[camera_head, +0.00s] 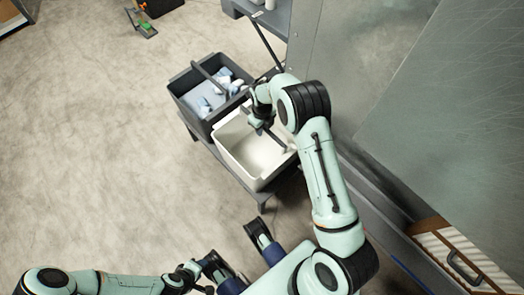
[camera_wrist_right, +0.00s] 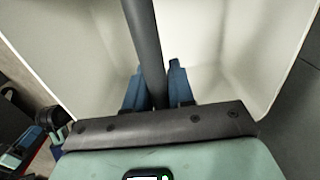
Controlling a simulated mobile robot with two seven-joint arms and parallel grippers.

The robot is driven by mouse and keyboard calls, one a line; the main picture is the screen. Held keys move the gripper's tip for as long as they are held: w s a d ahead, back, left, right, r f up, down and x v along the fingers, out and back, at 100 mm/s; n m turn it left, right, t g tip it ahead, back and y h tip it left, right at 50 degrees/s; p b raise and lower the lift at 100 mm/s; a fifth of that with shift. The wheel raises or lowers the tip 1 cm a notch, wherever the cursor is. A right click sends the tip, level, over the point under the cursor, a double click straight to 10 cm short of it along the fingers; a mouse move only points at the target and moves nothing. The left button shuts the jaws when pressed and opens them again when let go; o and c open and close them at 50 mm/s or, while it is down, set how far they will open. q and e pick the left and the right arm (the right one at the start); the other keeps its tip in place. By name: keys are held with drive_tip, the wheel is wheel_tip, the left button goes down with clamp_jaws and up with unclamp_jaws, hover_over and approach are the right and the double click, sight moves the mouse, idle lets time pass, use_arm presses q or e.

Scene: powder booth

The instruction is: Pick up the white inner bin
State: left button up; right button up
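The white inner bin (camera_head: 237,158) is an open, pale tub that looks empty, with a dark bar handle (camera_head: 279,141) across its top. My right gripper (camera_head: 261,122) is over the bin, pointing down at the handle. In the right wrist view, the dark handle (camera_wrist_right: 147,45) runs between the two blue fingers of my right gripper (camera_wrist_right: 157,88), which sit close against its sides. The bin's pale walls (camera_wrist_right: 245,45) surround them. The bin appears to rest in its dark stand. My left gripper (camera_head: 212,270) is low at the bottom of the head view, away from the bin; its fingers are unclear.
A grey bin (camera_head: 183,97) with pale blue and white cloths stands beside the white bin, behind and left of it. A metal booth wall (camera_head: 375,60) stands close on the right. The concrete floor (camera_head: 90,140) at left is mostly clear.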

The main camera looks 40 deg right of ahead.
clamp_jaws()
drive_tip(key=shift+r, duration=0.1)
wheel_tip(320, 180, up, 11)
drive_tip(key=shift+w+r+p, duration=0.1)
drive_tip(key=shift+r+p, duration=0.05)
drive_tip(key=shift+p, duration=1.1)
use_arm(q)
drive_tip(key=s+d+r+g+p, duration=0.1)
drive_tip(key=s+r, duration=0.3)
drive_tip(key=shift+s+d+r+g+h+p, duration=0.15)
drive_tip(key=shift+d+r+g+h+p, duration=0.1)
drive_tip(key=shift+d+g+h+p, duration=0.1)
use_arm(e)
wheel_tip(320, 180, up, 9)
drive_tip(key=shift+f, duration=0.2)
